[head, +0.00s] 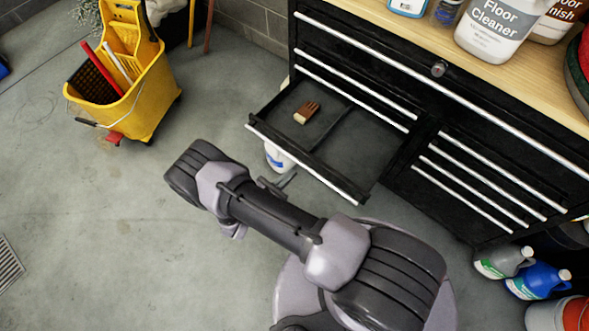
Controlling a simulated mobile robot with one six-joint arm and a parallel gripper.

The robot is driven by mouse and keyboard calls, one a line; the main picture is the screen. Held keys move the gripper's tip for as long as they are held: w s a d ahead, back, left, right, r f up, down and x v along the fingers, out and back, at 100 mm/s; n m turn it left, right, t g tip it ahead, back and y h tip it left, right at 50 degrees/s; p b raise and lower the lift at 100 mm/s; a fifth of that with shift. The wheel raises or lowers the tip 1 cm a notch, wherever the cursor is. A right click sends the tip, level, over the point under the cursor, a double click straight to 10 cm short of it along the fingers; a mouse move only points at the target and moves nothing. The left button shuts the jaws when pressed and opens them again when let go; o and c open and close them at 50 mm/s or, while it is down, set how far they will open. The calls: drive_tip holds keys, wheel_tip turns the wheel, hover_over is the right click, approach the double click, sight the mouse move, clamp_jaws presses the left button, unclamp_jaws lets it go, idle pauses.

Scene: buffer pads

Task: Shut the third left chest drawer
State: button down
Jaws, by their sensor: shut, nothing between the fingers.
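The black chest (440,95) stands at the upper right. One drawer of its left column (370,150) is pulled well out below the shut drawers, its silver-edged front facing me. A small brown brush (307,113) lies in its left compartment; the right compartment looks empty. My gripper (284,184) shows as a small dark part beside my arm, in front of the open drawer's front and apart from it in the picture. It is shut and empty. My arm partly hides the gripper.
A yellow mop bucket (130,85) stands at the upper left. A white bottle (275,157) stands on the floor partly under the open drawer. Several bottles stand at the lower right, including a blue one (538,280). The floor at left is mostly clear.

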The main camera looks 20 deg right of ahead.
sight(311, 157)
drive_tip(key=b+x, duration=0.2)
drive_tip(key=x, duration=0.6)
drive_tip(key=shift+w+d+f+b, duration=0.1)
drive_tip(key=shift+d+b, duration=0.05)
drive_tip(key=shift+b, duration=0.15)
